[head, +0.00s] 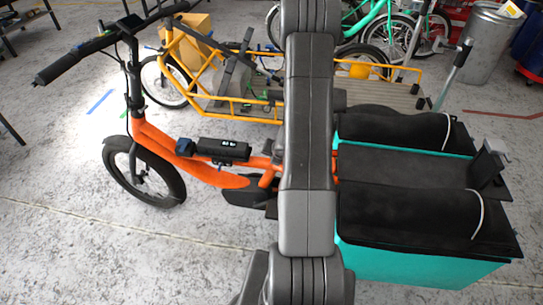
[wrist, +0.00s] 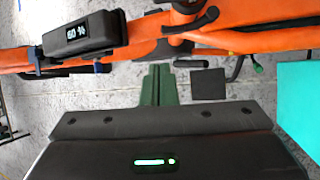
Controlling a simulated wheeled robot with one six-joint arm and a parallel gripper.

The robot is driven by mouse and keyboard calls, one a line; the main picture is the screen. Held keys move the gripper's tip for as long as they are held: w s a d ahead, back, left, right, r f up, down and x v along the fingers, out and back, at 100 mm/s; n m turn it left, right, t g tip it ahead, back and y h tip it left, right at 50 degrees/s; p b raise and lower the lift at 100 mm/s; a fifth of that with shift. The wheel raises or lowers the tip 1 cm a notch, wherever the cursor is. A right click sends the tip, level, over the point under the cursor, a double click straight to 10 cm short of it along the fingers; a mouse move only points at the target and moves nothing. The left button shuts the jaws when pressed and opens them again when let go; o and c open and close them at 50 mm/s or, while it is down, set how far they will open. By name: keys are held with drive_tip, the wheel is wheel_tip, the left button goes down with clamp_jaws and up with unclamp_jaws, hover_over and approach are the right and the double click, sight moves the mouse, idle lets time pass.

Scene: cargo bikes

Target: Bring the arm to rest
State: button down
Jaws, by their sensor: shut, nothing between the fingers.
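My gripper (wrist: 158,72) shows in the wrist view, its two green fingers together and nothing between them. It hangs in free space over the grey floor, below the orange bike frame in the picture. My arm (head: 308,130) stretches up the middle of the head view, and the gripper is not visible there. The orange cargo bike (head: 190,167) stands behind the arm. A black battery with a lit display (head: 222,149) sits on its frame, and it also shows in the wrist view (wrist: 80,36), reading about 60 %.
The orange bike's teal cargo boxes (head: 420,262) with black covers are right of my arm. A yellow cargo bike (head: 225,105) stands behind, with a metal bin (head: 487,45) at the back right. Open concrete floor lies at the front left.

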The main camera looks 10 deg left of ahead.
drive_tip(key=p+v, duration=0.2)
drive_tip(key=v, duration=0.6)
drive_tip(key=shift+w+a+r, duration=0.2)
drive_tip(key=shift+w, duration=0.05)
drive_tip(key=shift+f, duration=0.1)
